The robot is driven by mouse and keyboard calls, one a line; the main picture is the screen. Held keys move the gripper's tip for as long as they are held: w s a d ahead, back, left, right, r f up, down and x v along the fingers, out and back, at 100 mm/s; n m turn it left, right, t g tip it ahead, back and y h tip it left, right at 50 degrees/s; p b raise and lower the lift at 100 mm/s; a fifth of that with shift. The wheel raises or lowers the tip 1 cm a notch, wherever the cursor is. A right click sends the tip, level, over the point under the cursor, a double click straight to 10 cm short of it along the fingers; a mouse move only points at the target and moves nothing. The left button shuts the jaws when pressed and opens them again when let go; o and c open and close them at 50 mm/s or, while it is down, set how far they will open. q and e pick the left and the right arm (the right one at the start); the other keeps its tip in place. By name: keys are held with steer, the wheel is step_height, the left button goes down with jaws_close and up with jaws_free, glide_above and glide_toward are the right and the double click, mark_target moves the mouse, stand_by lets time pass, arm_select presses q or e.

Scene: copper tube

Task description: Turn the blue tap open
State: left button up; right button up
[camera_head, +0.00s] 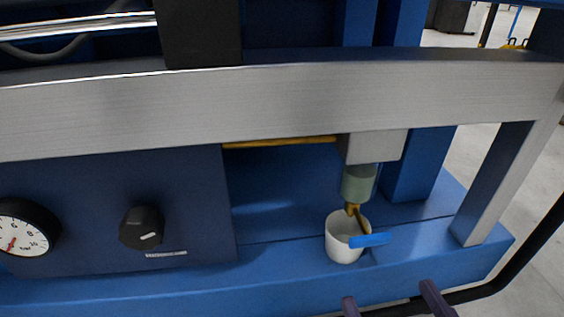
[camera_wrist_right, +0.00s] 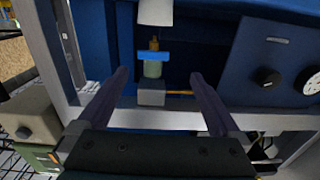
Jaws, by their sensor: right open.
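The blue tap handle (camera_head: 370,240) is a short flat lever on a small brass valve (camera_head: 354,210) under a translucent greenish bowl (camera_head: 358,183). In the head view it lies roughly level, in front of the rim of a white cup (camera_head: 341,252). The wrist view is upside down and shows the blue handle (camera_wrist_right: 153,56) across the brass stem, with the cup (camera_wrist_right: 155,12) above it. My right gripper (camera_head: 393,301) is open and empty, its two dark fingertips below and in front of the tap. In the wrist view its fingers (camera_wrist_right: 160,74) frame the handle without visible contact. My left gripper is out of view.
A wide grey metal beam (camera_head: 280,98) crosses above the tap. A blue panel with a black knob (camera_head: 141,228) and a pressure gauge (camera_head: 24,228) stands left. A grey post (camera_head: 495,185) stands right. A yellow tube (camera_head: 280,142) runs under the beam. Space before the cup looks clear.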

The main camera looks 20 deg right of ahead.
mark_target(373, 242)
steer(key=shift+h, duration=0.3)
steer(key=b+x, duration=0.1)
steer(key=x, duration=0.2)
steer(key=b+x, duration=0.1)
steer(key=x, duration=0.1)
steer(key=d+b+x, duration=0.1)
steer(key=x, duration=0.2)
steer(key=shift+w+f, duration=0.1)
steer(key=shift+w, duration=0.1)
steer(key=shift+w+d+b, duration=0.15)
steer(key=shift+w+b, duration=0.25)
steer(key=shift+w, duration=0.15)
steer(key=shift+c, duration=1.4)
steer(key=c, duration=1.1)
